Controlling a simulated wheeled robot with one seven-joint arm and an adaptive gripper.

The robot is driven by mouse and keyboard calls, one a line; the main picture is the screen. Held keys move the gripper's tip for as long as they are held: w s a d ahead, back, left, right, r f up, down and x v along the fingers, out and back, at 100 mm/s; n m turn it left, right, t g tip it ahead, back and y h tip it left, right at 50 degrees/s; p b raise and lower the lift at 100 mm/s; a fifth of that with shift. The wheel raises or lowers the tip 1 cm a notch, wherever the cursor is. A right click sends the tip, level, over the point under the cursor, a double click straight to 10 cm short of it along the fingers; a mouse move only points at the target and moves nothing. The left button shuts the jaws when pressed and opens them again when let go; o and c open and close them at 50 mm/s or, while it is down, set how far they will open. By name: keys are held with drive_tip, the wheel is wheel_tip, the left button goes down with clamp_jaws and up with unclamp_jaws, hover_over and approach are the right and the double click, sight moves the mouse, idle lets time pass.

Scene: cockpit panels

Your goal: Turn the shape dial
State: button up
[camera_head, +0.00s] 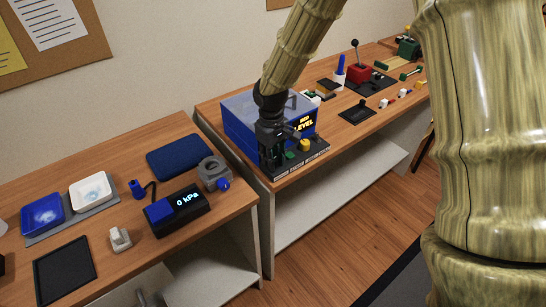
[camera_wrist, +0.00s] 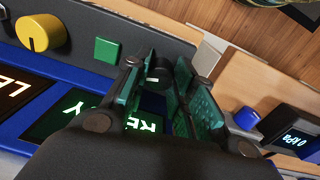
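My gripper (camera_head: 275,153) points down over the left end of the dark front strip of a blue box (camera_head: 240,127). In the wrist view, my gripper (camera_wrist: 160,66) has its two green-padded fingers apart, one on each side of a small dark round dial (camera_wrist: 158,75) with a pale mark. I cannot tell whether either finger touches it. A yellow knob (camera_wrist: 40,32) and a square green button (camera_wrist: 108,50) sit on the same strip. The yellow knob also shows in the head view (camera_head: 305,145). The dial is hidden behind my gripper in the head view.
Lit displays (camera_wrist: 75,110) lie close beside the fingers. Left of the box, across a gap between tables, stand a "0 kPa" meter (camera_head: 178,208) and a grey clamp-like device (camera_head: 213,174). A red lever unit (camera_head: 359,73) stands farther along the right table.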

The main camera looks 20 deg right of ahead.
drive_tip(key=shift+c, duration=0.9)
drive_tip(key=shift+r+n+p, duration=0.25)
drive_tip(key=shift+n+p, duration=0.25)
drive_tip(key=shift+p, duration=0.2)
drive_tip(key=shift+f+n+p, duration=0.2)
drive_tip(key=shift+n+p, duration=0.5)
drive_tip(key=shift+n, duration=0.3)
drive_tip(key=o, duration=1)
drive_tip(key=shift+o, duration=0.2)
